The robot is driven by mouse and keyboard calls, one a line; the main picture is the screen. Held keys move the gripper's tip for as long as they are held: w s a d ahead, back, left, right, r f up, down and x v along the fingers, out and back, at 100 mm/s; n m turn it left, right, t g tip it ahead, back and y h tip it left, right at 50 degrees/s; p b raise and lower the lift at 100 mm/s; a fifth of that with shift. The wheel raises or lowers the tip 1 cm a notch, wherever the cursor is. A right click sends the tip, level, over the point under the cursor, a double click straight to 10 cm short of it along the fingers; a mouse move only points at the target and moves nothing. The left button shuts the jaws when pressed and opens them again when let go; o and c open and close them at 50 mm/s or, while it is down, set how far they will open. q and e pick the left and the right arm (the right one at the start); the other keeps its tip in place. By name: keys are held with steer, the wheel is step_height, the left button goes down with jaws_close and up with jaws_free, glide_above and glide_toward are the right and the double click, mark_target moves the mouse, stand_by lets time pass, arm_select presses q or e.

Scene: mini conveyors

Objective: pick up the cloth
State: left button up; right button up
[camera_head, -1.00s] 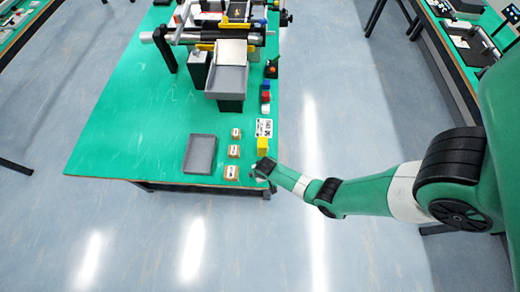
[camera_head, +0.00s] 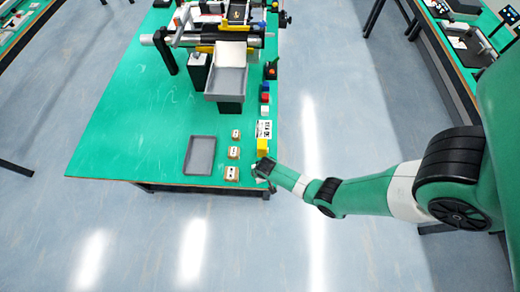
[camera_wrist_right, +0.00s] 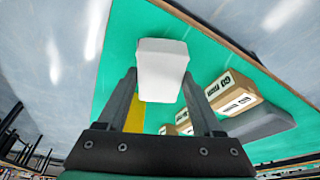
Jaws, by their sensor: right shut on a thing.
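The cloth (camera_wrist_right: 161,70) is a white, folded-looking pad in the right wrist view, between my right gripper's two dark fingers. My right gripper (camera_wrist_right: 160,95) is shut on it. The cloth is mostly hidden by the gripper there. My left gripper is not in view.
Several small labelled boxes (camera_head: 232,153) stand in a column left of my right gripper, with a grey tray (camera_head: 190,168) beyond them. A conveyor with a grey bin (camera_head: 227,83) stands farther back. The table's left part is clear.

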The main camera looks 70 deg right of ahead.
steer(key=s+d+r+p, duration=0.2)
steer(key=s+r+p, duration=0.3)
steer(key=s+r, duration=0.1)
steer(key=s+d+r+p, duration=0.3)
steer(key=s+r+p, duration=0.3)
steer(key=shift+s+d+r, duration=0.25)
steer(key=shift+s+d, duration=0.05)
steer(key=shift+s, duration=0.1)
